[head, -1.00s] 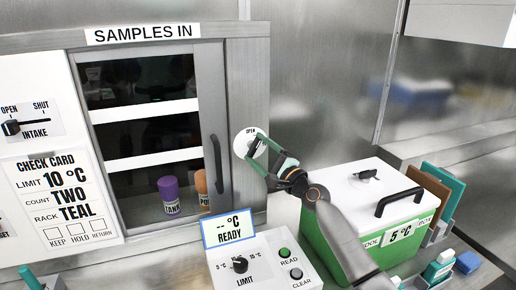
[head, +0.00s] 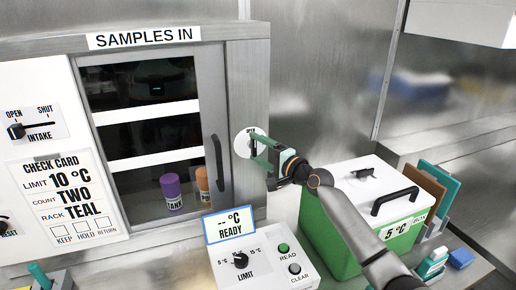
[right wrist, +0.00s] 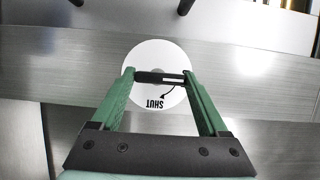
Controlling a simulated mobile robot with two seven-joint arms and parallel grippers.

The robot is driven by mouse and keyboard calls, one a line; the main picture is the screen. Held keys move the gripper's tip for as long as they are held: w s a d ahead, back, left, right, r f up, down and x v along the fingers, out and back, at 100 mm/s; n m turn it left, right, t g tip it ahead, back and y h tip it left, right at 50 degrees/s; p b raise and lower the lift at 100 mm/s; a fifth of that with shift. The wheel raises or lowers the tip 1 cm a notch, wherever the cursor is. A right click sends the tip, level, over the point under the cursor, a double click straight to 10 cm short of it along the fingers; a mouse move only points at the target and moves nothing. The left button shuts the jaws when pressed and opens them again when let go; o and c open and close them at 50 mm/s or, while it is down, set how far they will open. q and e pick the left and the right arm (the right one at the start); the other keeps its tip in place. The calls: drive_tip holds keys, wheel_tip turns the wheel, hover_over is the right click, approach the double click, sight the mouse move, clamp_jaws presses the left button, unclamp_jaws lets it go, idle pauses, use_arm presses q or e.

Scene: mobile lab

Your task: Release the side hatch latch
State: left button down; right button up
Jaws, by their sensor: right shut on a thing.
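The latch is a black bar (right wrist: 158,77) across a round white disc (right wrist: 150,58) in the right wrist view. The disc reads SHUT with a curved arrow, upside down there. In the head view the white disc (head: 241,146) is on the cabinet's frame, right of the glazed door, partly hidden by my fingers. My right gripper (head: 253,147) has its green fingers at the disc. In the right wrist view my right gripper (right wrist: 158,75) is shut on the latch bar, one fingertip at each end. The bar lies nearly level in that view. My left gripper is not in view.
The SAMPLES IN cabinet has a door with a dark handle (head: 217,165); purple and orange containers (head: 172,192) stand inside. A green cooler with a white lid (head: 352,178) stands under my right arm. A limit box (head: 262,265) is in front.

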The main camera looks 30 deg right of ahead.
idle(0.3)
drive_tip(key=o, duration=1.2)
drive_tip(key=shift+o, duration=0.2)
drive_tip(key=shift+s, duration=0.1)
drive_tip(key=s+d+b, duration=0.2)
drive_tip(key=s, duration=1)
drive_tip(key=shift+s, duration=0.1)
